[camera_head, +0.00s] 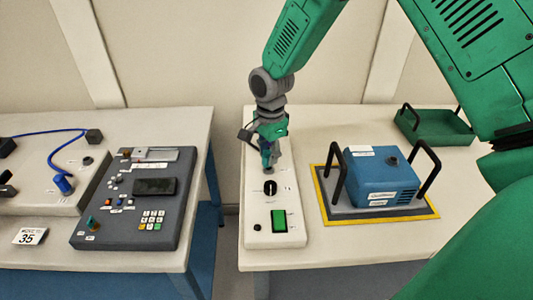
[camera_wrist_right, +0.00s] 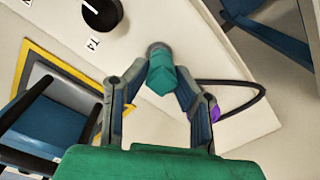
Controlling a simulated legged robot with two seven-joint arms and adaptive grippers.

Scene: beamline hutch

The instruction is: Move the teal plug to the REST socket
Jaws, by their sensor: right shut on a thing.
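My right gripper (camera_head: 267,160) reaches down over the back part of a white panel (camera_head: 262,236) on the right table. In the wrist view the right gripper (camera_wrist_right: 161,82) is shut on the teal plug (camera_wrist_right: 161,77), with one finger on each side. The plug's far end meets a round grey part on the white panel; I cannot tell how deep it sits. In the head view the gripper mostly hides the plug. No REST label is readable. My left gripper is not in view.
The panel has a black knob (camera_head: 269,187) and a green switch (camera_head: 280,221). A dark cable (camera_wrist_right: 258,98) loops beside the gripper. A blue box with black handles (camera_head: 381,180) stands right, a green tray (camera_head: 434,127) behind it. A grey console (camera_head: 115,236) is left, across a gap.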

